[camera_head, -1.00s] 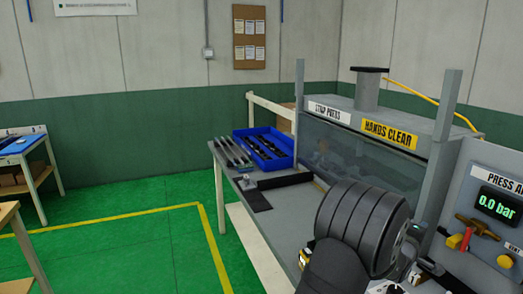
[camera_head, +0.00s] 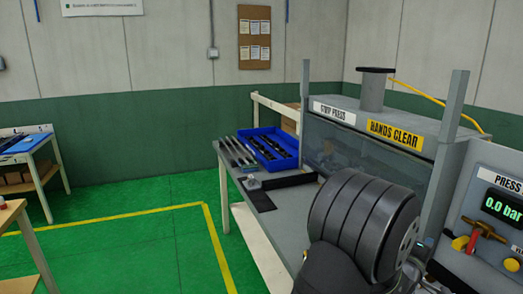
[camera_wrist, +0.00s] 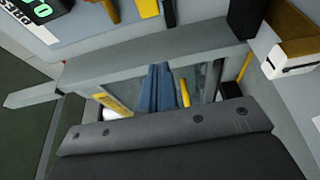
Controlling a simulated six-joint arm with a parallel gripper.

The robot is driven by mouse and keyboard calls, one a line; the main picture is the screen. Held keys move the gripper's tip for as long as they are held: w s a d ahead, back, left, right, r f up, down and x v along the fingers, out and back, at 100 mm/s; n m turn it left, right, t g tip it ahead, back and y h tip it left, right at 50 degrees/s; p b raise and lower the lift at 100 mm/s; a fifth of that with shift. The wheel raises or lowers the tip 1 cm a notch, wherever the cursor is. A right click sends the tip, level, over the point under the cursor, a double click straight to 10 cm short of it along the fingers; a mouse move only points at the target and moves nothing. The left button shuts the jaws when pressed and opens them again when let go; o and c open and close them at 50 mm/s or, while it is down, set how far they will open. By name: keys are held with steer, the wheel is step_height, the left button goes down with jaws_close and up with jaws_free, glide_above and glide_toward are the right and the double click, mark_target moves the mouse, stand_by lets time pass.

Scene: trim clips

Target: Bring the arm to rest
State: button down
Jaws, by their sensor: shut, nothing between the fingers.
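My arm's thick dark ribbed joint fills the lower right of the head view, in front of the press bench. My gripper's fingers do not show in the head view; the arm's far end runs behind the joint and the bottom edge. The pressure panel (camera_head: 500,205) at the right reads 0.0 bar.
A blue bin (camera_head: 270,150) with dark strips and several strips (camera_head: 237,152) beside it lie on the bench's far left end. Red and yellow fittings (camera_head: 478,238) stick out from the panel close to my arm. Green floor (camera_head: 120,235) left of the bench is clear.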

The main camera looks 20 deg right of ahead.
steer(key=w+d, duration=0.6)
steer(key=w, duration=0.3)
steer(key=s+a+m+g+h, duration=0.1)
steer(key=s+a+m+g, duration=0.2)
steer(key=a+m, duration=1.1)
steer(key=shift+s+a+r+m, duration=0.3)
steer(key=shift+s+a+m, duration=0.15)
steer(key=shift+a, duration=0.15)
stand_by(0.4)
